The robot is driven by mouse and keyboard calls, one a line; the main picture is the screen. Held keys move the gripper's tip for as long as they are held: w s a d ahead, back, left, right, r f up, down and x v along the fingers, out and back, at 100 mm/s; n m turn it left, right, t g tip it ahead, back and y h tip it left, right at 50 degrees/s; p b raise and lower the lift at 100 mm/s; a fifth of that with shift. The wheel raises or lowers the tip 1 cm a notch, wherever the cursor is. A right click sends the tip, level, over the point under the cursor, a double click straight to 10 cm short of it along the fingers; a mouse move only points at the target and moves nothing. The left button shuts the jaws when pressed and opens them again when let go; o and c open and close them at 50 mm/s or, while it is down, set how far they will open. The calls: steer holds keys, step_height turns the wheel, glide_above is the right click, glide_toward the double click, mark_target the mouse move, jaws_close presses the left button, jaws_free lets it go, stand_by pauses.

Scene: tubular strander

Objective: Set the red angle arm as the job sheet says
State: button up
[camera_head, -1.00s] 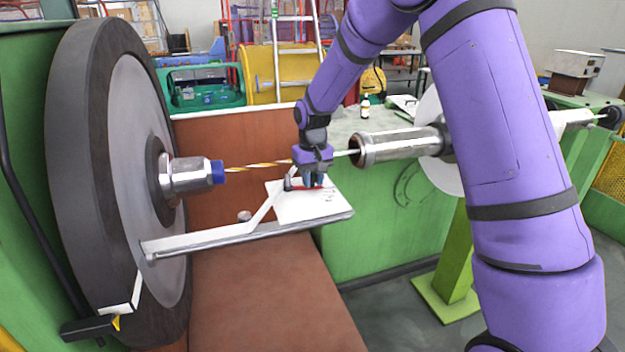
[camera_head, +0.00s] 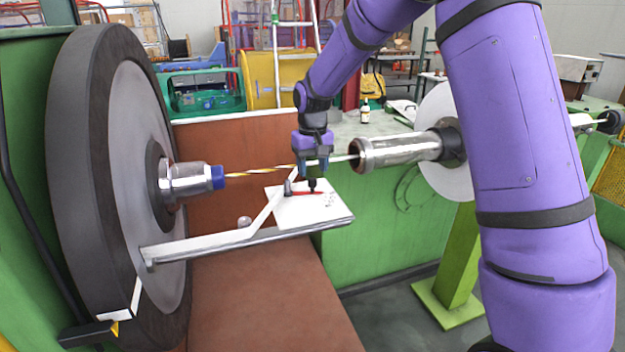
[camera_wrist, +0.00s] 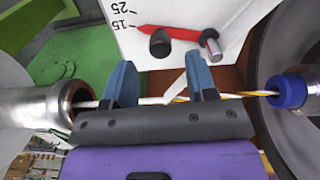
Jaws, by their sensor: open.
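The red angle arm (camera_head: 305,193) lies on a white scale plate (camera_head: 290,210). In the wrist view the red arm (camera_wrist: 175,32) has its pointed tip at the "15" mark; a "25" mark shows further up the plate (camera_wrist: 160,10). A black knob (camera_wrist: 160,45) stands on the arm near its tip, and a metal pin (camera_wrist: 210,44) is at its other end. My gripper (camera_head: 314,166) is above the knob, and its fingers (camera_wrist: 161,82) are apart with nothing gripped. The job sheet cannot be made out.
A yellow and white twisted strand (camera_head: 255,170) runs close by my gripper, between the blue-tipped nozzle (camera_head: 217,177) and the metal tube (camera_head: 395,150). A large dark wheel (camera_head: 85,180) stands at left. A small bottle (camera_head: 365,112) and papers (camera_head: 402,108) are on the green bench.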

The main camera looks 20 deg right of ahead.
mark_target(313, 179)
steer(key=shift+r, duration=2.75)
steer(key=s+d+r+t, duration=0.1)
steer(key=s+d+r, duration=0.1)
steer(key=s+r, duration=0.55)
steer(key=s+d+r+t, duration=0.15)
steer(key=s+r, duration=0.35)
steer(key=s, duration=0.5)
steer(key=s+d+t, duration=0.3)
steer(key=s, duration=1.7)
steer(key=shift+s+f+m, duration=0.3)
steer(key=shift+s+m, duration=0.05)
steer(key=shift+m, duration=0.05)
